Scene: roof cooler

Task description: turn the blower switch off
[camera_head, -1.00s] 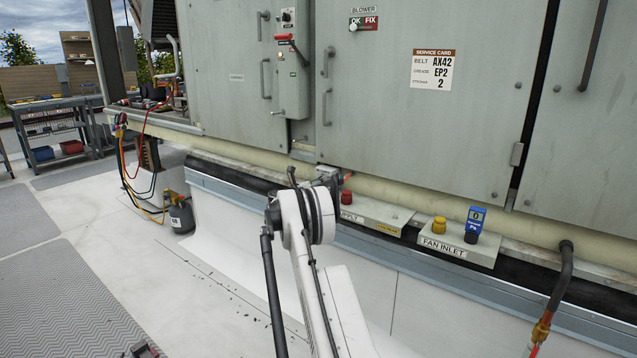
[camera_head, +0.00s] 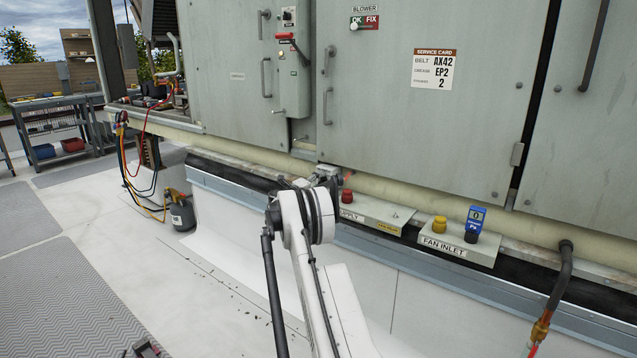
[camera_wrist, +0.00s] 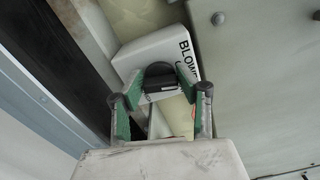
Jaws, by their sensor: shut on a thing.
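In the wrist view a pale box (camera_wrist: 135,55) carries black lettering that begins "BLOW"; the rest is cut off. A black switch knob (camera_wrist: 158,72) stands on this box. My gripper (camera_wrist: 161,95) has its green-padded, dark-tipped fingers on either side of the knob and is shut on it. The knob's exact setting cannot be read. In the head view my wrist (camera_head: 328,178) is low against the unit's base ledge, and the fingers and knob are not clearly visible.
Grey cabinet doors (camera_head: 425,110) rise above the ledge, with a "BLOWER" OK/FIX indicator (camera_head: 364,22). Right of my wrist are a red knob (camera_head: 346,197), a yellow knob (camera_head: 439,222) and a blue gauge (camera_head: 476,217).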

